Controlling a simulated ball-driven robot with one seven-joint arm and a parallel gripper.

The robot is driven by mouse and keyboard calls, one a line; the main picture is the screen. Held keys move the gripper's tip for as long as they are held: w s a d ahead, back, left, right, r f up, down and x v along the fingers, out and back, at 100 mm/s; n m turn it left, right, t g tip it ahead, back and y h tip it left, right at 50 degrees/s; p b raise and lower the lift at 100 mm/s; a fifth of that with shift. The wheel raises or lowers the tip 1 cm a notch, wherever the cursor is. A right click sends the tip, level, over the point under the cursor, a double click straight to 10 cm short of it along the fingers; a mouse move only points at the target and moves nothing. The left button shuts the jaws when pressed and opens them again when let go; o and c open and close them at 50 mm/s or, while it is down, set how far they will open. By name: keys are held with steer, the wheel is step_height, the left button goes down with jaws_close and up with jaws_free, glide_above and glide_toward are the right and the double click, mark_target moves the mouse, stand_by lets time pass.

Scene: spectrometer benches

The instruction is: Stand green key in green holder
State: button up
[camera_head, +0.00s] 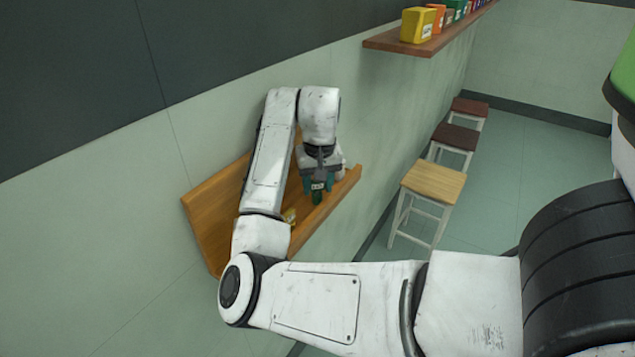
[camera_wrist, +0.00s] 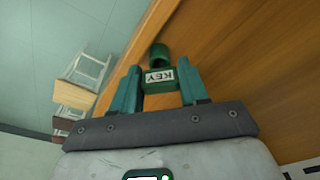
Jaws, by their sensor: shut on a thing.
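My gripper (camera_head: 318,183) points down over the wooden wall shelf. Its two teal fingers (camera_wrist: 160,68) are shut on the green key (camera_wrist: 160,78), a green block with a white "KEY" label. In the head view the label shows between the fingers. A round, dark green piece (camera_wrist: 159,52) lies just beyond the block in the wrist view; it also shows below the label in the head view (camera_head: 317,198). It looks like the green holder, in line with the key. I cannot tell whether the key is inside it, touching it or just above it.
The wooden shelf (camera_head: 215,215) has a raised back against the wall. A small yellow thing (camera_head: 289,216) with a label stands on it, partly by my arm. Stools (camera_head: 433,182) stand on the floor at right. A higher shelf (camera_head: 390,42) holds several coloured boxes.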

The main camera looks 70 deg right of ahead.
steer(key=shift+f, duration=0.2)
steer(key=shift+r+p, duration=0.9)
steer(key=shift+p, duration=0.35)
stand_by(0.8)
steer(key=shift+f+b, duration=0.3)
steer(key=shift+f, duration=0.6)
stand_by(0.5)
steer(key=shift+r+p, duration=0.85)
steer(key=shift+p, duration=0.2)
stand_by(0.5)
steer(key=shift+f+b, duration=0.35)
steer(key=shift+f, duration=0.5)
stand_by(0.5)
steer(key=o, duration=0.7)
steer(key=shift+o, duration=0.2)
steer(key=shift+r, duration=0.1)
step_height(320, 180, up, 11)
steer(key=a, duration=0.1)
steer(key=shift+s+a+p, duration=0.15)
steer(key=shift+s+p, duration=0.2)
steer(key=shift+s, duration=0.1)
